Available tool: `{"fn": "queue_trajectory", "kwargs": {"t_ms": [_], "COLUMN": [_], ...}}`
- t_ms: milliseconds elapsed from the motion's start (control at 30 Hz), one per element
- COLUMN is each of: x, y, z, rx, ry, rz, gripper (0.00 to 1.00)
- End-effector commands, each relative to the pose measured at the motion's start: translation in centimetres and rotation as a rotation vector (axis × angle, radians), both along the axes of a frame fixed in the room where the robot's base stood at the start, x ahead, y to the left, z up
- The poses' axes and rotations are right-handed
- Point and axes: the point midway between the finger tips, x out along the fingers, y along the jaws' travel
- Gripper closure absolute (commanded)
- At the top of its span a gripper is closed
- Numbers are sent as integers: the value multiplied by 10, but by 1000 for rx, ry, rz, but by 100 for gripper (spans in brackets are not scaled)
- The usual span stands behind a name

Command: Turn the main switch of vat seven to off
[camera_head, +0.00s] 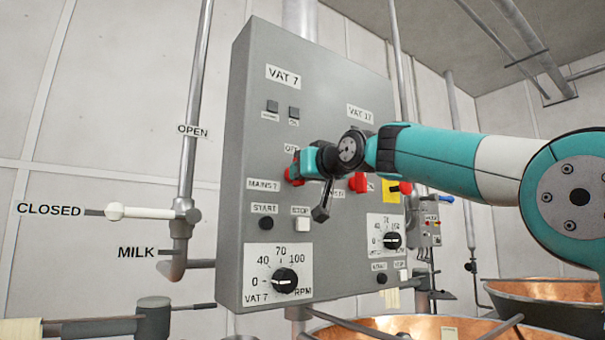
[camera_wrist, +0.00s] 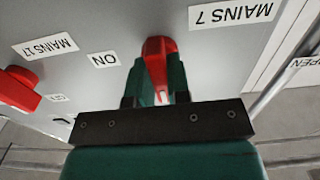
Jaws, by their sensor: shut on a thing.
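The red mains switch of vat seven (camera_head: 289,175) is on the grey panel (camera_head: 240,110), beside a "MAINS 7" label (camera_head: 263,184). My gripper (camera_head: 297,169) is shut on its handle and hides much of it in the head view. In the wrist view, the red handle (camera_wrist: 156,58) stands between the two green fingers (camera_wrist: 157,82), its ridge roughly upright in the picture. An "ON" label (camera_wrist: 104,59) lies left of the handle there. In the head view an "OF…" label (camera_head: 291,149) above the switch is partly hidden by my gripper.
A second red switch (camera_head: 358,183) sits to the right, near my arm; the wrist view shows it (camera_wrist: 18,88) by "MAINS 17". Below are a black start button (camera_head: 266,223), a white stop button (camera_head: 302,225) and an RPM knob (camera_head: 285,281). Copper vats (camera_head: 440,325) stand lower right.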

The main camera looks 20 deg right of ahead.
Motion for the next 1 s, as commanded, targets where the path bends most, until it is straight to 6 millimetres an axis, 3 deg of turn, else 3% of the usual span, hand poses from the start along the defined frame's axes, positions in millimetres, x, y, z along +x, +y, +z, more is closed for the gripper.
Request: {"fn": "queue_trajectory", "kwargs": {"t_ms": [300, 333, 433, 767, 1000], "x": [1, 1, 1, -3, -42], "y": [0, 0, 0, -1, -14], "z": [-3, -3, -3, -2, -4], "rx": [-6, -5, -5, -3, -1], "ry": [6, 7, 6, 1, -3], "rz": [0, 0, 0, 0, -2], "gripper": [100, 78, 57, 57, 57]}}
